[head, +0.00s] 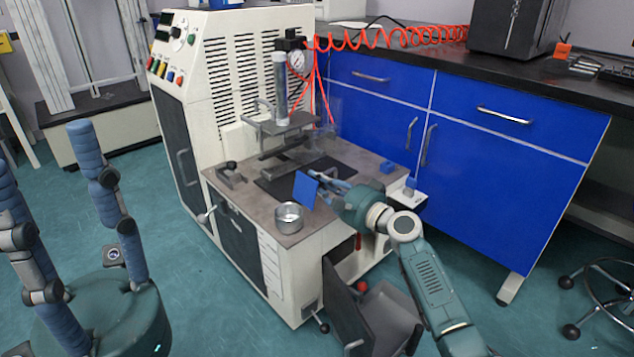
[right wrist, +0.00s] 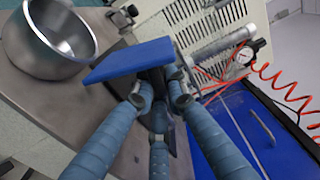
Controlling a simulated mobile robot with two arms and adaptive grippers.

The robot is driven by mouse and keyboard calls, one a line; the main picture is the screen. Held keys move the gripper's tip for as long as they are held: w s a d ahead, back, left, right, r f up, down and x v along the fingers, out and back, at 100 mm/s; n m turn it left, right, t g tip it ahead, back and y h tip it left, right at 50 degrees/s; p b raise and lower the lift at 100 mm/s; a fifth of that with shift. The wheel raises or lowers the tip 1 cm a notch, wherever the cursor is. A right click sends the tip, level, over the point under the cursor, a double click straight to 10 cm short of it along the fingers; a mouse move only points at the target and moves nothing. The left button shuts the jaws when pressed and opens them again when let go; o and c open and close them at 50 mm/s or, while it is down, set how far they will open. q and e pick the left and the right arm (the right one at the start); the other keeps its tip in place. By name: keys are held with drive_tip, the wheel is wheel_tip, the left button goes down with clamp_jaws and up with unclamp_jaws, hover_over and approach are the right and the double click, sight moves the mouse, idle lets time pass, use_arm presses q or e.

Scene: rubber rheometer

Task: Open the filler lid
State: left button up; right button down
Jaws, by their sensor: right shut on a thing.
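A flat blue square piece (head: 306,190) is at the fingertips of my right gripper (head: 324,184), above the machine's grey worktop. In the right wrist view, the blue piece (right wrist: 130,60) is tilted, with a dark part behind it between the fingers (right wrist: 160,98), which are closed around it. I cannot tell whether this piece is the filler lid, or whether it is attached to the machine; the fingers hide its underside. My left gripper (head: 48,175) is at the far left, its blue-wrapped fingers pointing up, spread and empty, away from the machine.
A metal pot (head: 289,218) stands on the worktop (head: 240,197) near its front corner, close to the blue piece. A vertical cylinder (head: 280,90) with a gauge rises behind. Small blue blocks (head: 388,167) are to the right. Blue cabinets (head: 375,110) stand behind.

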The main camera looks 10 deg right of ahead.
drive_tip(key=c, duration=1.8)
unclamp_jaws()
drive_tip(key=shift+w+d+r, duration=0.15)
drive_tip(key=shift+r, duration=0.4)
drive_tip(key=shift+c, duration=0.2)
drive_tip(key=shift+f, duration=0.25)
drive_tip(key=shift+s, duration=0.2)
drive_tip(key=v, duration=1.1)
drive_tip(key=shift+s+d, duration=0.3)
